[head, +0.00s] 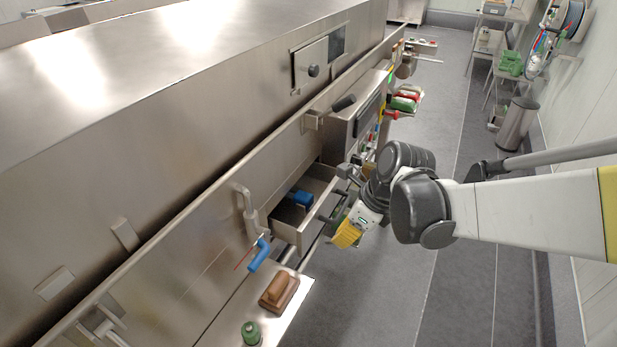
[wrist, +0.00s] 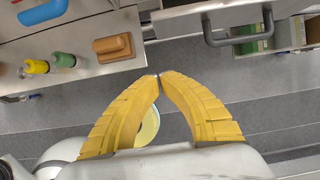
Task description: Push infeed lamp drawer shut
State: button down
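A steel drawer (head: 287,231) stands pulled out from the side of the long steel machine in the head view, with a blue item (head: 300,198) inside. I take it to be the infeed lamp drawer; no label is readable. Its front shows at the top of the wrist view with a dark bar handle (wrist: 238,38). My gripper (head: 340,238) has yellow fingers and is in front of the drawer, on the aisle side.
A steel shelf beside the drawer holds a brown block (head: 279,291) and a green bottle (head: 251,332). A steel box (head: 352,120) juts out beyond the drawer. The grey floor aisle (head: 465,290) is clear.

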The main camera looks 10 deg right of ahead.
jog(key=w+a+f+b, duration=0.4)
jog(key=a+f+b, duration=0.1)
jog(key=f, duration=0.4)
jog(key=shift+w+a+b, duration=0.15)
jog(key=shift+a+b, duration=0.25)
jog(key=shift+a, duration=0.3)
jog(key=shift+f, duration=0.1)
jog(key=w+a, duration=0.1)
jog(key=a, duration=0.1)
jog(key=w+a, duration=0.2)
jog(key=a, duration=0.1)
jog(key=w+a, duration=0.2)
jog(key=shift+w+a, duration=0.25)
